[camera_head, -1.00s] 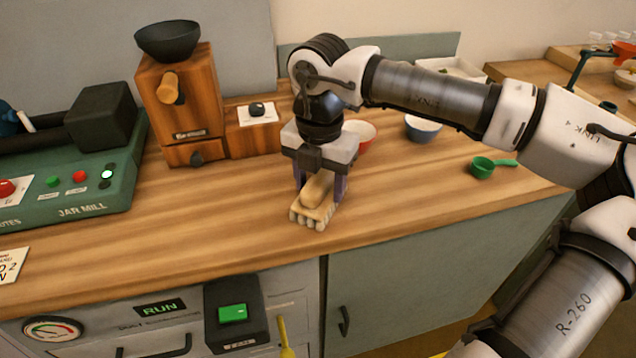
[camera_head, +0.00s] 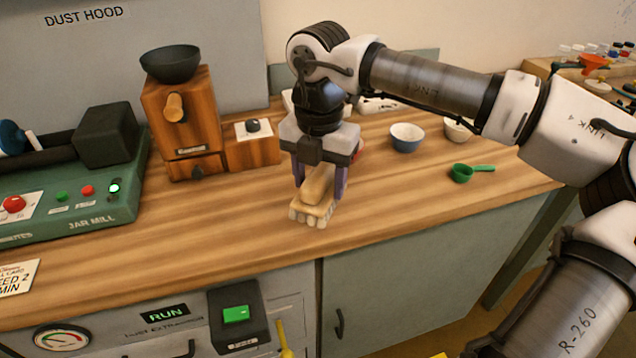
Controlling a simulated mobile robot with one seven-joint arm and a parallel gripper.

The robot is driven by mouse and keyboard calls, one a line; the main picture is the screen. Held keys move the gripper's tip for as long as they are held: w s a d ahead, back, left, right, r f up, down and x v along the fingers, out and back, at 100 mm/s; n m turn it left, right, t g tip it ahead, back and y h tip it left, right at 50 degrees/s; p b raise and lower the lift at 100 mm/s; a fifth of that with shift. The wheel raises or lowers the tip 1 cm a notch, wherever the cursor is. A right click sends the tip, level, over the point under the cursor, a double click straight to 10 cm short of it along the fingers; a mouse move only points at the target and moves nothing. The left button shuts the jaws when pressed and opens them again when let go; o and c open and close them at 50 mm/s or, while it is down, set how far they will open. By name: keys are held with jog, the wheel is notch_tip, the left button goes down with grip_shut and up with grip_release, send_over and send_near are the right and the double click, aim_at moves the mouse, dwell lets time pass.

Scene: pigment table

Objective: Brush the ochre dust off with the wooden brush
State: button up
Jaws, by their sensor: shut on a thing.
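The wooden brush (camera_head: 319,189) is pale, with light bristle tufts along its lower front edge. My gripper (camera_head: 320,182) points down and is shut on the brush, with one purple finger on each side. The brush is at or just above the wooden worktop (camera_head: 220,235), near its front edge; I cannot tell whether the bristles touch it. I cannot make out any ochre dust on the worktop.
A wooden grinder (camera_head: 184,125) with a dark bowl stands to the left, beside the green jar mill (camera_head: 75,200). A blue bowl (camera_head: 407,137) and a green scoop (camera_head: 470,172) lie to the right.

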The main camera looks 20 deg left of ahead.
jog(key=shift+r+p, duration=0.5)
jog(key=shift+r, duration=0.6)
